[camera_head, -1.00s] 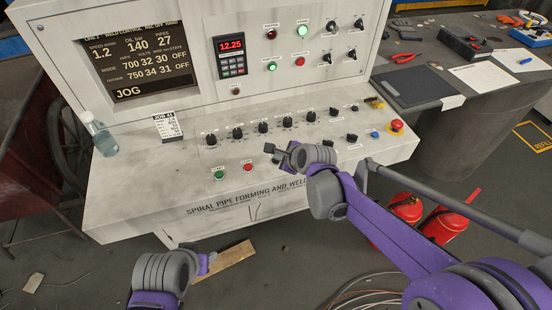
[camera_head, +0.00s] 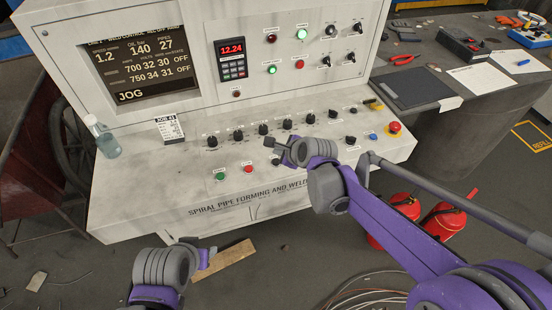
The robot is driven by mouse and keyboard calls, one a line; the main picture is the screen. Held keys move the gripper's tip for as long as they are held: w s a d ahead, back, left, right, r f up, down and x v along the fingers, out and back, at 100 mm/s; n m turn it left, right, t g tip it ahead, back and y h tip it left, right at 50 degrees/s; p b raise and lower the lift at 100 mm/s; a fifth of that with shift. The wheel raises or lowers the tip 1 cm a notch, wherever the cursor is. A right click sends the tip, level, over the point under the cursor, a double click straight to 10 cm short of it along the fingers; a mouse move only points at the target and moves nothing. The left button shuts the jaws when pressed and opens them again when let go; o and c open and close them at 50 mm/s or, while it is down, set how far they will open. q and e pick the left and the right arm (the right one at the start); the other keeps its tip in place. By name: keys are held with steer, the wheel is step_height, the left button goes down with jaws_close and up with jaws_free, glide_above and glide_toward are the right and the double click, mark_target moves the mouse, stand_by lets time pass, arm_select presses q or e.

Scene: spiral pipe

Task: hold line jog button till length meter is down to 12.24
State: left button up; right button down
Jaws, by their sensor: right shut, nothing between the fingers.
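The length meter (camera_head: 231,49) is a black unit with red digits on the console's upright face, and it reads 12.24. My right gripper (camera_head: 271,143) is shut and empty over the sloping panel. A dark round button (camera_head: 276,161), likely the line jog button, shows just below its fingertips, in line with a green button (camera_head: 220,176) and a red button (camera_head: 248,169). The fingertips look apart from it; its label is not readable. The screen (camera_head: 140,72) shows JOG. My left gripper (camera_head: 207,257) is low in front of the console; its jaws are unclear.
A row of black knobs (camera_head: 237,134) runs above the buttons. A red emergency stop (camera_head: 394,127) is at the panel's right end. A clear bottle (camera_head: 103,138) and a job card (camera_head: 169,129) stand at the left.

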step_height(320, 180, up, 3)
steer(key=shift+r+p, duration=0.15)
steer(key=shift+p, duration=0.55)
arm_select(q)
steer(key=shift+w+r, duration=0.2)
steer(key=shift+r, duration=0.35)
steer(key=shift+w+r, duration=0.2)
steer(key=shift+r, duration=0.35)
stand_by(0.9)
arm_select(e)
steer(key=s+d+f+n+g+h, duration=0.1)
steer(key=s+d+n, duration=0.4)
steer(key=s+n, duration=0.2)
steer(key=s+d+f+n+h, duration=0.1)
steer(key=s+d+n+h, duration=0.1)
steer(key=s+d+n, duration=0.4)
steer(key=s+d+f+n+g+h, duration=0.1)
steer(key=s+d+n, duration=0.4)
steer(key=s, duration=1)
steer(key=f+n, duration=0.1)
steer(key=n, duration=0.2)
steer(key=shift+d+g+h, duration=0.3)
steer(key=shift+d, duration=0.1)
steer(key=c, duration=1.5)
jaws_free()
steer(key=shift+c, duration=0.2)
